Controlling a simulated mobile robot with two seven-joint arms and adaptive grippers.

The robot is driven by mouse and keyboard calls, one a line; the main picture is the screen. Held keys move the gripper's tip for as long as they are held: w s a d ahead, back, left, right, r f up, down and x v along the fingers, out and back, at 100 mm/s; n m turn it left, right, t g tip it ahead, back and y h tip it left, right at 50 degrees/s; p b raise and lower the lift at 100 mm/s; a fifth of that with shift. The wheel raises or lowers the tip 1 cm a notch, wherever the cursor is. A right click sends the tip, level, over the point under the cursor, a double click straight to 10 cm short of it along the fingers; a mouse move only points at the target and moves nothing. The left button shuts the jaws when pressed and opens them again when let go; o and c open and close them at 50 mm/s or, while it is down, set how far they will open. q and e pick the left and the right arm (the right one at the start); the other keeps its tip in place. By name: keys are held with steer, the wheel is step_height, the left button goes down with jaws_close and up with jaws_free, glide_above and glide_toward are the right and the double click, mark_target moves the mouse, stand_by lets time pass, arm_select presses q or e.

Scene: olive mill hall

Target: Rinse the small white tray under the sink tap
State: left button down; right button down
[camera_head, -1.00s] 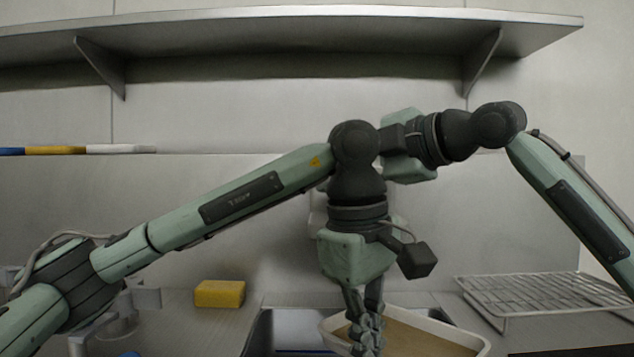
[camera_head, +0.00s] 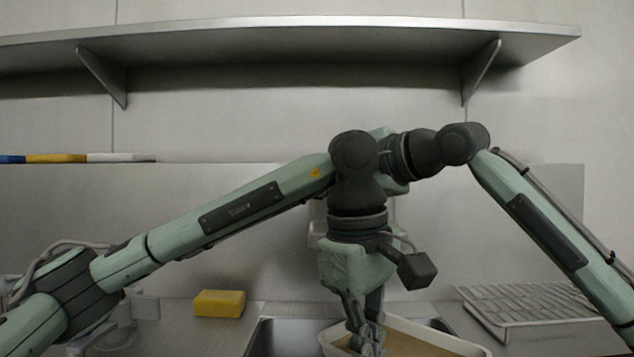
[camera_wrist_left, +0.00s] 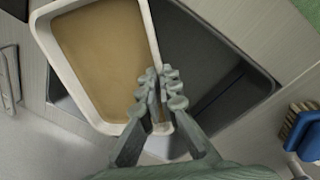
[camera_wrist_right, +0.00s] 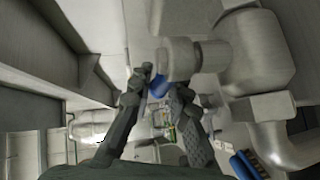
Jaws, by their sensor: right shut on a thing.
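The white tray (camera_head: 440,337) sits over the sink (camera_head: 275,341), its floor covered in brown. In the left wrist view, the tray (camera_wrist_left: 45,45) lies tilted across the basin (camera_wrist_left: 245,85). My left gripper (camera_head: 366,338) points down and is shut on the tray's side wall, as the left wrist view (camera_wrist_left: 160,85) shows. My right gripper (camera_wrist_right: 160,85) is shut on a grey tap knob (camera_wrist_right: 178,58) with a blue part, beside the large tap body (camera_wrist_right: 262,55). In the head view the right gripper is hidden behind the left arm. I cannot see running water.
A yellow sponge (camera_head: 220,303) lies left of the sink. A wire rack (camera_head: 540,303) stands to the right. A blue brush (camera_wrist_left: 305,135) lies near the basin. A shelf (camera_head: 300,38) runs overhead. Blue, yellow and white pieces (camera_head: 75,158) lie on the back ledge.

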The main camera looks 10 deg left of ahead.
stand_by(0.3)
steer(key=shift+s+n+g+y, duration=0.3)
steer(key=shift+n+g, duration=0.3)
steer(key=c, duration=1.4)
jaws_free()
steer(key=shift+d, duration=0.1)
steer(key=v, duration=1.2)
steer(key=shift+f, duration=0.1)
steer(key=shift+c, duration=0.5)
